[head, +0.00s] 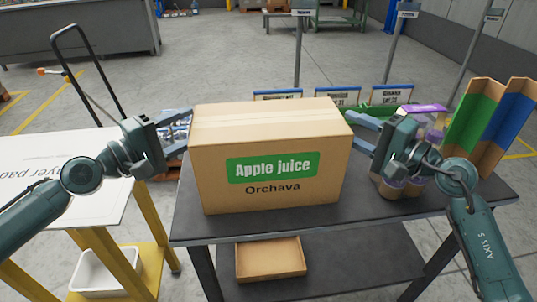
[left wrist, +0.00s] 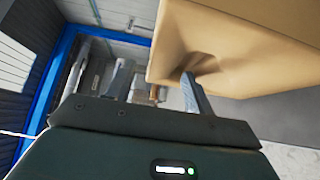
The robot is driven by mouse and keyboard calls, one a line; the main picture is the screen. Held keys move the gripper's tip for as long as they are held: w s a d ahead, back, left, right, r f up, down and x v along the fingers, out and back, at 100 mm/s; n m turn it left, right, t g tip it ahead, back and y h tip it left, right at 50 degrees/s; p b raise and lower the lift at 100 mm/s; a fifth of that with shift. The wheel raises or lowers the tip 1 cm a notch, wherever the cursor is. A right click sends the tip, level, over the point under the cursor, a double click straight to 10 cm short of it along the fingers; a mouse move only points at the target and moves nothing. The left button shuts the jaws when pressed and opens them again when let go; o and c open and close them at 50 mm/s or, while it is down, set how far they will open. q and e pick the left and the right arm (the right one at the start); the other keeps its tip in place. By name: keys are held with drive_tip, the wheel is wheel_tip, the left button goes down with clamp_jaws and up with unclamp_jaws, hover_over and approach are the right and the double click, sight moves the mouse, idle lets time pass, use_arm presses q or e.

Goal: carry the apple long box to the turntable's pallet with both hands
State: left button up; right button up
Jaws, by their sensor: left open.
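The apple juice long box (head: 265,135) is a closed brown carton with a green "Apple juice" label, standing upright on a dark table. My left gripper (head: 188,132) is at its left side, with spread fingers pointing at the box. In the left wrist view the box (left wrist: 260,50) fills the upper right, and one finger reaches a shaded hollow in its wall; I cannot tell how deep. The other finger is clear of the box. My right gripper (head: 355,132) is at the box's right side, its two fingers apart. The turntable and its pallet are not identifiable in view.
The dark table (head: 400,215) has a lower shelf with an open carton tray (head: 271,260). Cylindrical containers and green and blue dividers (head: 478,125) stand to the right. A white-topped stand with yellow legs (head: 105,240) is at left. Signposts stand behind.

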use_arm(q)
drive_tip(key=shift+x, duration=0.8)
use_arm(e)
drive_tip(key=shift+x, duration=0.8)
use_arm(q)
drive_tip(key=shift+c, duration=0.3)
use_arm(e)
drive_tip(key=shift+c, duration=0.2)
use_arm(q)
drive_tip(key=c, duration=0.7)
use_arm(e)
drive_tip(key=c, duration=0.8)
use_arm(q)
clamp_jaws()
drive_tip(key=shift+r, duration=0.2)
use_arm(e)
drive_tip(key=shift+r, duration=0.25)
